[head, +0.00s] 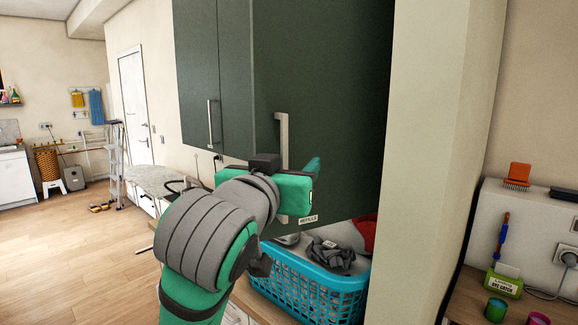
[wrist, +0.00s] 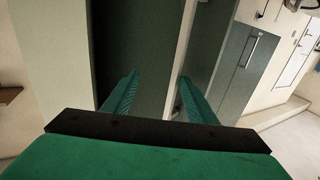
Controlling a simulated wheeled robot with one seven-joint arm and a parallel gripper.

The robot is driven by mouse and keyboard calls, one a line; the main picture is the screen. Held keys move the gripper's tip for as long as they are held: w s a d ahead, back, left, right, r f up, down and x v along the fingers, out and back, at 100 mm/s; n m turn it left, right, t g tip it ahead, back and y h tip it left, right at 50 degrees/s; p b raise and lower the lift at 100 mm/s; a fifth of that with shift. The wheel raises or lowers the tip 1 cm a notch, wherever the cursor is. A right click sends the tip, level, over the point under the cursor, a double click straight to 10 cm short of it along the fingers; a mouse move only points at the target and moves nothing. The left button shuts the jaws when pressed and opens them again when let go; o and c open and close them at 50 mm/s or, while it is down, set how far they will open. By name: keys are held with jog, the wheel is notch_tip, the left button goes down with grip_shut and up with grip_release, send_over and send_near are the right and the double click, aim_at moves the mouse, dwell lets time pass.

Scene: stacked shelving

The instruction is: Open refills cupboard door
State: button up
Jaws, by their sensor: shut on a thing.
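The refills cupboard door (head: 325,90) is a dark green panel with a pale vertical bar handle (head: 282,128) and a small "REFILLS" label (head: 308,219) near its lower edge. Its lower edge slants away from the line of the neighbouring doors, so it looks swung outward; how far is hard to tell. My green gripper (head: 312,180) is at the handle's lower part and is shut on it, covering that stretch.
A neighbouring green door (head: 200,80) with its own handle is at the left. A blue laundry basket (head: 310,290) with clothes stands on the counter below the door. A pale wall post (head: 430,150) stands right of the door. The wooden floor (head: 90,260) is open at the left.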

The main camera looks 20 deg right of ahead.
jog(key=shift+s+d, duration=0.2)
jog(key=shift+s, duration=0.45)
jog(key=shift+c, duration=0.8)
jog(key=a+v, duration=0.1)
jog(key=v, duration=0.9)
jog(key=shift+w, duration=0.35)
jog(key=shift+d, duration=0.15)
